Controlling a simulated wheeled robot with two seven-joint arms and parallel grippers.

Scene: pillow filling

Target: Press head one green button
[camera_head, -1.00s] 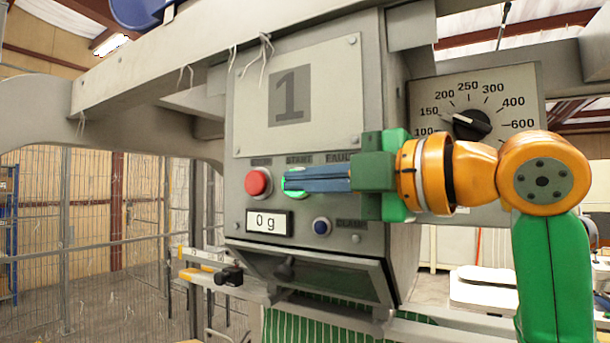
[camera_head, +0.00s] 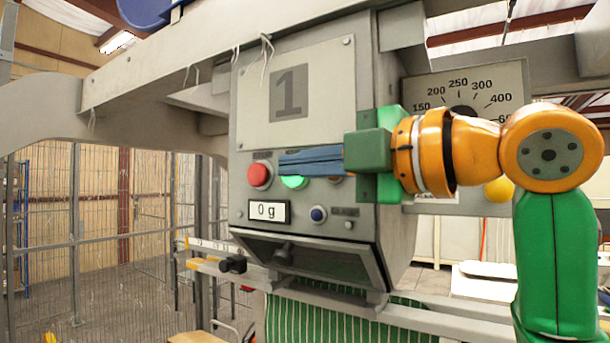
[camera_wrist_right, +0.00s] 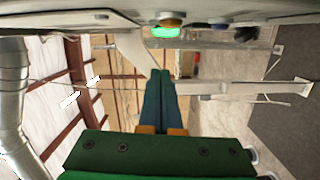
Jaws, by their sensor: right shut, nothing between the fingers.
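The head one panel (camera_head: 300,140) carries a large "1" plate. Its green button (camera_head: 293,183) is bright green and partly covered from above by the blue fingers of my right gripper (camera_head: 281,161). The right gripper is shut and empty, pointing left across the panel. In the right wrist view, the green button (camera_wrist_right: 168,31) lies beyond the fingertips (camera_wrist_right: 160,73), with a visible gap between them in the picture. Whether the fingers touch the panel cannot be told. My left gripper is not in view.
A red button (camera_head: 259,175) sits left of the green one. A dial plate (camera_head: 508,85) stands behind my right arm. Green striped fabric (camera_head: 330,320) hangs under the head. A mesh fence (camera_head: 100,230) is at left.

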